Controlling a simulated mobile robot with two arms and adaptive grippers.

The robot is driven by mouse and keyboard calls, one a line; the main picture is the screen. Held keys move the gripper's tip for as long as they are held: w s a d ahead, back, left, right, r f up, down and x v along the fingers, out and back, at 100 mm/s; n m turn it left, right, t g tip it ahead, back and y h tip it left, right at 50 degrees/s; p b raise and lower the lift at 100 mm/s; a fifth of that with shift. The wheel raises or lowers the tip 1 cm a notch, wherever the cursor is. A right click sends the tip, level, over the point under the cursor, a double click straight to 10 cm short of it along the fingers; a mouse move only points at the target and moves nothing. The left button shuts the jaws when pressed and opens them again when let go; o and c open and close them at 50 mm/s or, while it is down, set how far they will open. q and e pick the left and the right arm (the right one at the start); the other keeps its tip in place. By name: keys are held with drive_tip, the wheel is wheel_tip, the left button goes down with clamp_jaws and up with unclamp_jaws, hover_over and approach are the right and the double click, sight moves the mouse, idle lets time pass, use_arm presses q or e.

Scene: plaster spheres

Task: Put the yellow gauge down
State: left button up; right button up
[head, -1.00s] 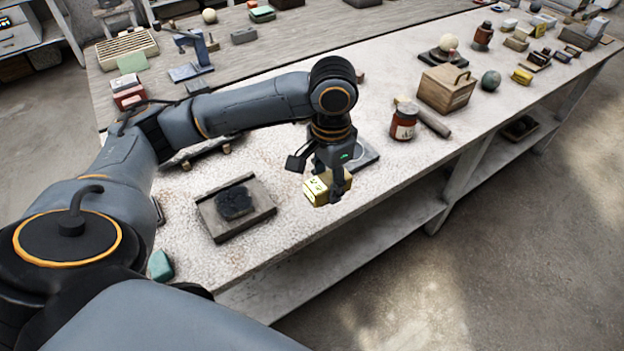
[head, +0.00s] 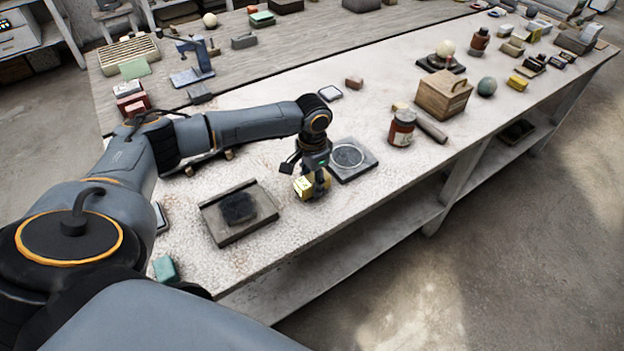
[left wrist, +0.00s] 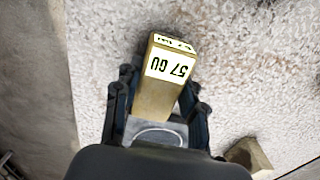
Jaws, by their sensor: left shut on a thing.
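The yellow gauge (head: 304,187) is a small block with a white label. In the left wrist view the gauge (left wrist: 160,95) shows black print on its label, and the fingers are on both sides of it. My left gripper (head: 314,186) is shut on it, low over the speckled worktop near its front edge. I cannot tell whether the gauge touches the top. My right gripper is not in view.
A dark square plate with a ring (head: 350,158) lies just right of the gripper. A tray with a black patch (head: 238,210) lies to the left. A red-brown jar (head: 402,128) and a wooden box (head: 443,93) stand farther right. Bare worktop (head: 290,228) lies in front.

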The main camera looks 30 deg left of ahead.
sight(312, 179)
use_arm(q)
drive_tip(key=shift+f, duration=0.15)
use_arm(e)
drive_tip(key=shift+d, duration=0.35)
use_arm(q)
drive_tip(key=o, duration=1)
drive_tip(key=shift+f, duration=0.1)
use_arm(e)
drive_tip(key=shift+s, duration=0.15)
use_arm(q)
wheel_tip(312, 179, up, 12)
drive_tip(key=shift+r+b, duration=0.15)
drive_tip(key=shift+b, duration=0.75)
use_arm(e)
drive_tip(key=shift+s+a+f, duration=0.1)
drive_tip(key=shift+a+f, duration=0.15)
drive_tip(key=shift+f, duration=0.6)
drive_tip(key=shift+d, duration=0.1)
